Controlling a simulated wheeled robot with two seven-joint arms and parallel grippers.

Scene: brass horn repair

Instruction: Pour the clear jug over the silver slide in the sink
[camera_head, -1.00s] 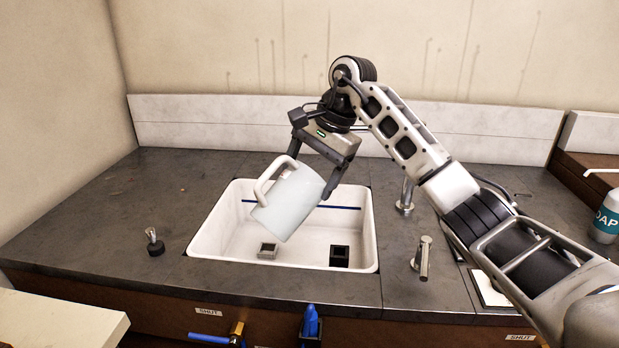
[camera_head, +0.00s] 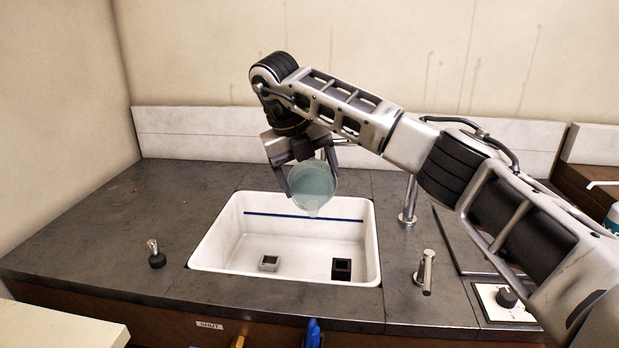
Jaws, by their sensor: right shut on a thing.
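The clear jug (camera_head: 312,187) is pale blue-green and hangs over the back part of the sink. It is tipped far over, with its round mouth facing me and a pale lip at its lower edge. I cannot tell whether liquid leaves it. My right gripper (camera_head: 308,180) is shut on the jug, with one finger on each side. The white sink (camera_head: 222,240) has a blue line along its back wall. My left gripper is not in view.
A small black square piece (camera_head: 341,269) sits on the sink floor at the right. A metal tap post (camera_head: 409,200) and a metal lever (camera_head: 425,272) stand right of the sink. A small knob (camera_head: 155,254) stands left. The left counter (camera_head: 95,230) is mostly clear.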

